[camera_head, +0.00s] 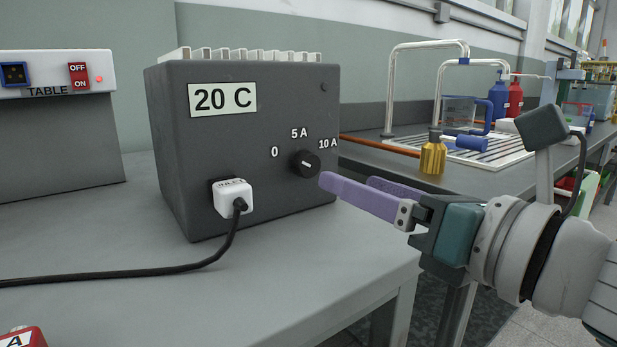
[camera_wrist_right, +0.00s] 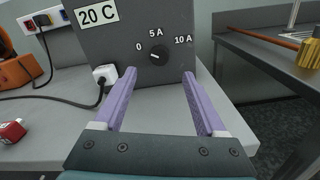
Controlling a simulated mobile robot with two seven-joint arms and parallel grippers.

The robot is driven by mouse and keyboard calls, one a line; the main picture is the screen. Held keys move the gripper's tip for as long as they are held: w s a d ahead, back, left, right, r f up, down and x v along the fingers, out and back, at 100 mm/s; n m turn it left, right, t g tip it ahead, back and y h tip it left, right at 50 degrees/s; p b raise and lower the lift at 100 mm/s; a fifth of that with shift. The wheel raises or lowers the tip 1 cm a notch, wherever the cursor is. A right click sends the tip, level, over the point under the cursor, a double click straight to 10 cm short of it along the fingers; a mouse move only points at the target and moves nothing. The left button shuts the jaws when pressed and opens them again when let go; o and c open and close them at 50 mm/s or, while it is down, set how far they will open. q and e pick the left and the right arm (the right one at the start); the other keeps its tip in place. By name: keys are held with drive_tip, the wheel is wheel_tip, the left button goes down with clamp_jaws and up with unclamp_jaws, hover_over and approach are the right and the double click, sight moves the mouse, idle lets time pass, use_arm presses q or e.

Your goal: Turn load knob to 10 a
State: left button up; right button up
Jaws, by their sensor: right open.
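The load knob (camera_head: 305,163) is a small round black dial on the front of a dark grey box (camera_head: 240,150). Labels 0, 5 A and 10 A curve around it from left to right. A short white mark on the knob slants, and in the wrist view it seems to lie towards the 0 side. The knob (camera_wrist_right: 159,55) also shows beyond my fingertips in the wrist view. My right gripper (camera_head: 348,183), with purple fingers, is open and empty in front of the box, apart from the knob. Its fingers (camera_wrist_right: 160,78) straddle the knob's line of sight. My left gripper is out of view.
A white plug (camera_head: 233,197) with a black cable (camera_head: 160,275) sits in the box front, left of and below the knob. A red block marked A (camera_head: 22,337) lies at the table's near left.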

sight(311, 166)
drive_tip(key=b+x, duration=0.2)
drive_tip(key=x, duration=0.6)
drive_tip(key=shift+a, duration=0.1)
clamp_jaws()
idle(0.4)
